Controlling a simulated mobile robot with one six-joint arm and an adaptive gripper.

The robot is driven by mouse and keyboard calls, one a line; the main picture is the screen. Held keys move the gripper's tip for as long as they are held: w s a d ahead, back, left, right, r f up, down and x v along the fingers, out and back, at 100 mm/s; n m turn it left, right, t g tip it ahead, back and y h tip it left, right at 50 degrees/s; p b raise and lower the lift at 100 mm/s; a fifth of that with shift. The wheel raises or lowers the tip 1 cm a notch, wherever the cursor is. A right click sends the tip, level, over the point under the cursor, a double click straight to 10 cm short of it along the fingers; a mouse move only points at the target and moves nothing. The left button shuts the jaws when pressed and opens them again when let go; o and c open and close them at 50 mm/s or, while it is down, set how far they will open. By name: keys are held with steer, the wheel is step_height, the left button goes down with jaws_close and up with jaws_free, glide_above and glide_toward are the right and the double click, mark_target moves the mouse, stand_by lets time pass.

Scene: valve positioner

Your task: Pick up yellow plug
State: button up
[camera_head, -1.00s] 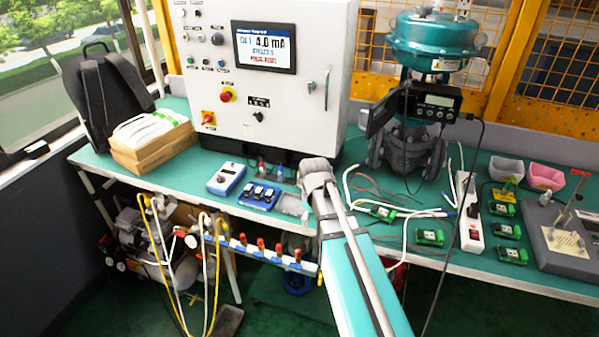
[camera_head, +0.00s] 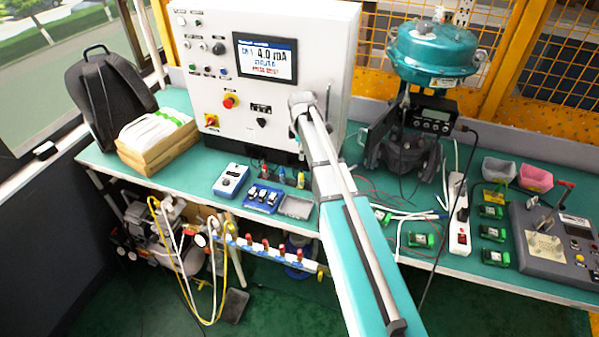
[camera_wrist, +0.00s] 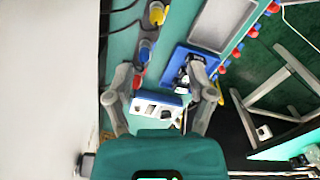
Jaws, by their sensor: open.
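The yellow plug (camera_head: 301,180) stands on the green bench at the right end of a short row of plugs, below the white control cabinet. In the wrist view the yellow plug (camera_wrist: 157,13) is near the top edge, beyond my fingertips and apart from them. A blue plug (camera_wrist: 145,50) and a red plug (camera_wrist: 137,80) are closer to my fingers. My gripper (camera_wrist: 163,78) is open, with its fingers spread and nothing held between them. In the head view my arm's own links hide the fingers.
The white control cabinet (camera_head: 215,60) rises close behind the plugs. A blue tray with dark devices (camera_head: 263,197), a grey tray (camera_head: 296,208) and a blue handheld meter (camera_head: 231,180) lie in front. The valve (camera_head: 402,150) stands to the right.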

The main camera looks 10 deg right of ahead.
mark_target(301, 176)
steer(key=shift+w+f, duration=0.1)
stand_by(0.4)
step_height(301, 176, down, 8)
steer(key=b, duration=0.8)
steer(key=shift+f+b, duration=0.15)
steer(key=shift+b, duration=0.25)
steer(key=shift+f, duration=0.15)
steer(key=shift+w+d+f+b, duration=0.1)
steer(key=shift+f+b, duration=1.15)
steer(key=shift+b, duration=0.05)
steer(key=shift+w+d+f+b, duration=0.1)
steer(key=shift+f+b, duration=1.1)
steer(key=shift+b, duration=0.1)
steer(key=shift+a, duration=0.1)
jaws_close()
